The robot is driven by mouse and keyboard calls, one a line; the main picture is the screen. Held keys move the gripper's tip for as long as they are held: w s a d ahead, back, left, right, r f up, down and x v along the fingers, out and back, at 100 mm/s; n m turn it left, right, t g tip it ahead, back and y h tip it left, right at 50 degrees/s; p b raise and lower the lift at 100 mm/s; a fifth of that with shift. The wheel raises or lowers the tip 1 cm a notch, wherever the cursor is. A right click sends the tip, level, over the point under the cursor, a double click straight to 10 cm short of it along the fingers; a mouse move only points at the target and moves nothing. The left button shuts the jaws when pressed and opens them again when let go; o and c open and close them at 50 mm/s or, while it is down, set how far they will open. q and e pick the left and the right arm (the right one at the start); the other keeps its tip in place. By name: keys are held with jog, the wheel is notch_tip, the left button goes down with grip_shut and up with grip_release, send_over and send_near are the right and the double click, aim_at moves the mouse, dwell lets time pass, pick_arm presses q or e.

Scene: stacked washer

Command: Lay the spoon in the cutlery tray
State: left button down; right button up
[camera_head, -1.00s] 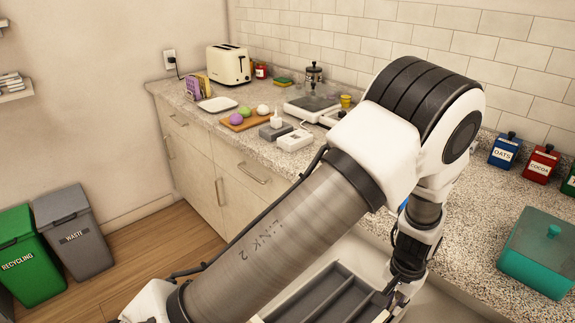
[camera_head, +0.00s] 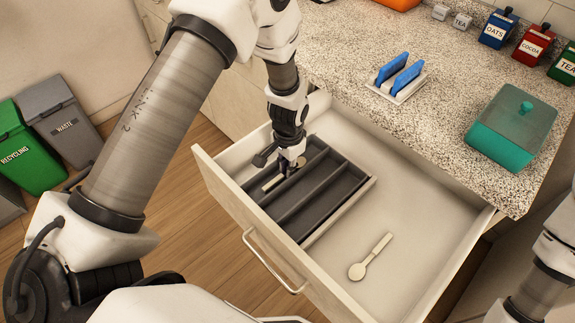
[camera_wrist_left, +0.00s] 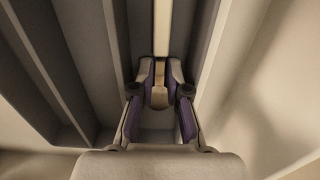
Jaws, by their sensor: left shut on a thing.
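A pale spoon (camera_head: 357,271) lies on the drawer floor, to the right of the dark grey cutlery tray (camera_head: 328,199). The tray sits in the left part of the open drawer (camera_head: 425,232). My left gripper (camera_head: 284,172) points down into the tray's left compartment, shut on a slim pale utensil (camera_head: 271,183). The utensil lines up with the compartment; its far end is hidden, so I cannot tell its kind or whether it touches the tray floor. In the left wrist view the utensil (camera_wrist_left: 161,30) runs forward from between the fingertips (camera_wrist_left: 159,92). My right gripper is out of view.
The drawer front with its handle (camera_head: 262,262) faces me. On the counter stand a rack with blue pieces (camera_head: 400,75), a teal lidded box (camera_head: 513,128) and canisters (camera_head: 497,30). The drawer floor around the spoon is clear. Bins (camera_head: 60,120) stand at the left.

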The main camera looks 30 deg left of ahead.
pick_arm(q)
jog(key=shift+f, duration=0.15)
jog(key=c, duration=1.4)
grip_release()
jog(key=shift+c, duration=0.2)
notch_tip(320, 180, up, 12)
jog(key=shift+r, duration=0.2)
